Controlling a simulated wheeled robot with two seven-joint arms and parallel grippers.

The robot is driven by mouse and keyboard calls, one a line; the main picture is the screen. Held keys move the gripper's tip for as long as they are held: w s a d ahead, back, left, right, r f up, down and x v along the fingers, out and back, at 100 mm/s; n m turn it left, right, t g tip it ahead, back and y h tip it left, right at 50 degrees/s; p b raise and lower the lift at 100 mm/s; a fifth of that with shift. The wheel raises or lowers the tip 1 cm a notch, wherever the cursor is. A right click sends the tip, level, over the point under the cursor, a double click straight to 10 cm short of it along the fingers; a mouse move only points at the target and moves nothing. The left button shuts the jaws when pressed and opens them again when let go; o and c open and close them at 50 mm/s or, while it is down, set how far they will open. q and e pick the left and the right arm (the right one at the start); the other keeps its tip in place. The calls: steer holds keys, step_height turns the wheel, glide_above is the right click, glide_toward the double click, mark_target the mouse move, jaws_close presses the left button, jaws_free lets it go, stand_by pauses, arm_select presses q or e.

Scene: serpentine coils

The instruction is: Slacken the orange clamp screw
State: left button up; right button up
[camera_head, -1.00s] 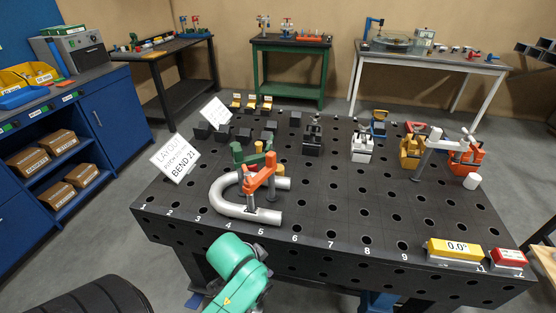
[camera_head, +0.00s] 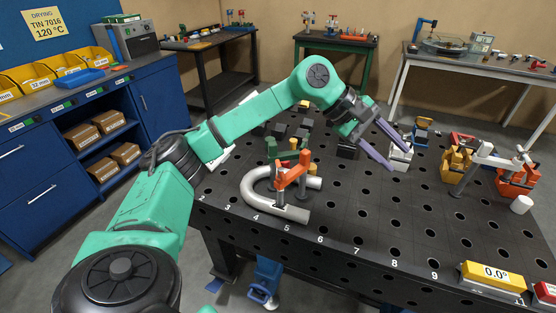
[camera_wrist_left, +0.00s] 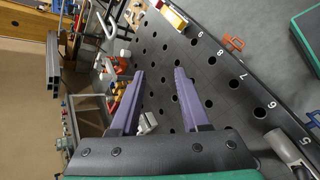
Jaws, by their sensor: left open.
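The orange clamp (camera_head: 291,172) stands at the near part of the table on the bent grey tube (camera_head: 262,205). Its dark upright screw (camera_head: 279,190) comes down on the tube's near leg. A green clamp (camera_head: 287,151) stands just behind it. My left gripper (camera_head: 401,160) is open and empty, above the table to the right of the orange clamp and well apart from it. In the left wrist view the purple fingers (camera_wrist_left: 159,72) are spread, and the tube end (camera_wrist_left: 288,147) shows at lower right. The orange clamp is not clearly seen there. My right gripper is not in view.
The perforated table (camera_head: 340,225) has clear room right of the tube. Grey (camera_head: 400,155), yellow (camera_head: 455,165) and orange-red (camera_head: 515,182) fixtures stand at the right. A yellow 0.0° box (camera_head: 492,275) and a white cylinder (camera_head: 521,204) are near the right edge.

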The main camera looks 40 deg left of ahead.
arm_select(q)
steer(key=s+a+m+y, duration=0.1)
steer(key=a+y, duration=0.3)
steer(key=a, duration=0.8)
steer(key=g+y+b, duration=0.3)
steer(key=y, duration=0.1)
glide_above(278, 163)
steer(key=s+a, duration=0.1)
steer(key=s, duration=0.1)
steer(key=f, duration=0.5)
steer(key=w+f, duration=0.1)
steer(key=f, duration=0.4)
steer(key=shift+w+d+f, duration=0.3)
steer(key=shift+f, duration=0.05)
steer(key=shift+w+d+f, duration=0.1)
steer(key=shift+w+f, duration=0.05)
steer(key=shift+f, duration=0.25)
jaws_close()
